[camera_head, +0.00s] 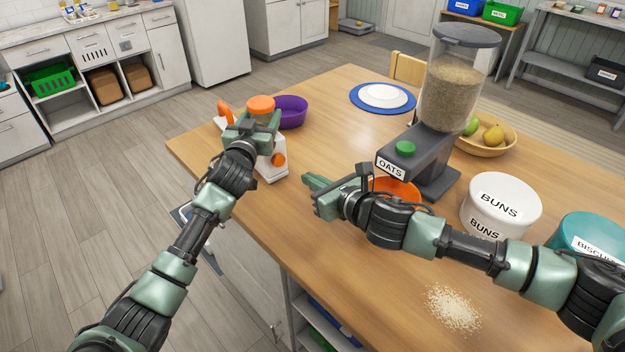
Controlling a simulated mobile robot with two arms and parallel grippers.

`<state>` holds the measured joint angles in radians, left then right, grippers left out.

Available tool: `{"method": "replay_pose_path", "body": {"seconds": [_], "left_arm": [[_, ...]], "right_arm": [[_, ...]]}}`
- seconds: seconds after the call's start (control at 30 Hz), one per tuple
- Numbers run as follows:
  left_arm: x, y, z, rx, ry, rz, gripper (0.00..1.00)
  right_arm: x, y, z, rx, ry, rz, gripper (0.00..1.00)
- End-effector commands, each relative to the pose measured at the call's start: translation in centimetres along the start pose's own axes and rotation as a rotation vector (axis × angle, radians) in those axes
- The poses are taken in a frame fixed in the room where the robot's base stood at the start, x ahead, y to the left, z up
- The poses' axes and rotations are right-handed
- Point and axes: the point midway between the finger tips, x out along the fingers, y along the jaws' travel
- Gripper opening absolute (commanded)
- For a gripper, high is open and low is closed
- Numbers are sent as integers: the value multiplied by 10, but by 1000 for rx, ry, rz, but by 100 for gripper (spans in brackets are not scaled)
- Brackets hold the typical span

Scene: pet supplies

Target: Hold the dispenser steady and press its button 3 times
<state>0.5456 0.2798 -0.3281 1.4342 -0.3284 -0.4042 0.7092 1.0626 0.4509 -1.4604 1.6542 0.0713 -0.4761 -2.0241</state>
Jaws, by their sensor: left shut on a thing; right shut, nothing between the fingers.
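The oats dispenser stands on the wooden table, with a clear hopper (450,92) of grain, a grey base, a label "OATS" and a green button (405,148) on top of its front. An orange bowl (400,188) sits under the spout, partly hidden by my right arm. My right gripper (310,182) is shut and empty, left of the bowl and apart from the dispenser.
A white-and-orange item (272,168) and a purple bowl (292,111) are near my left gripper. A plate (383,96), fruit bowl (487,148), buns tin (500,205) and teal biscuit tin (590,238) stand around the dispenser. Spilled grain (453,310) lies in front.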

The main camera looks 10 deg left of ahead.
Motion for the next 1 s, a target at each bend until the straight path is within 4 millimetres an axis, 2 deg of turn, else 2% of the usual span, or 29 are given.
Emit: {"method": "replay_pose_path", "body": {"seconds": [0.03, 0.17, 0.4, 0.67, 0.83, 1.0], "left_arm": [[0, -2, 7, 8, -12, -5, 0], [0, -2, 7, 9, -12, -5, 0], [0, -2, 7, 9, -12, -6, 0], [0, -2, 6, 8, -12, -5, 0], [0, -2, 6, 8, -12, -5, 0], [0, -2, 6, 7, -11, -4, 0]], "right_arm": [[0, 0, 0, 0, 0, 0, 0], [0, 0, -1, 0, 0, 0, 0], [-19, -5, -8, -1, -24, 6, 0], [-19, -4, -8, 0, -25, 6, 0], [-7, -4, -8, 0, -24, 5, 0], [24, -3, -7, 1, -24, 5, 0]]}}
